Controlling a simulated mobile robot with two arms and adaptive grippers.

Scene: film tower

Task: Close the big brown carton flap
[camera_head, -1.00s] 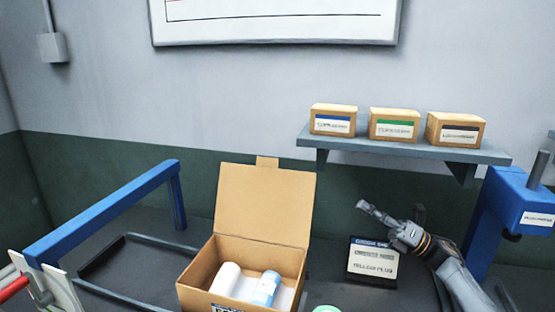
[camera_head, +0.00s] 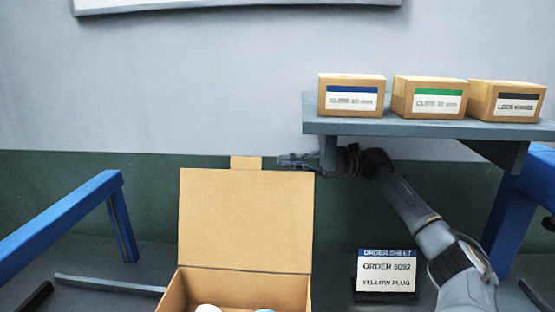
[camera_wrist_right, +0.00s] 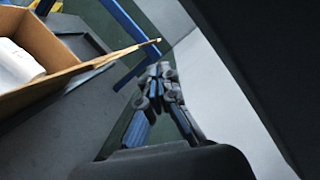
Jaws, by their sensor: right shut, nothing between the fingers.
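The big brown carton (camera_head: 240,287) stands on the bench with its top open. Its flap (camera_head: 245,218) stands upright at the back edge, with a small tab (camera_head: 246,163) on top. My right gripper (camera_head: 284,160) is shut and empty at the height of the flap's upper right corner. In the right wrist view the closed fingers (camera_wrist_right: 161,70) point toward the blue frame, and the flap (camera_wrist_right: 125,52) shows edge-on to their left, apart from them. A white roll (camera_wrist_right: 18,62) lies in the carton. My left gripper is not in view.
A wall shelf (camera_head: 420,128) with three small cartons (camera_head: 351,95) is close above my right forearm. An order sheet (camera_head: 387,274) stands below the arm. A blue frame (camera_head: 60,220) is left of the carton.

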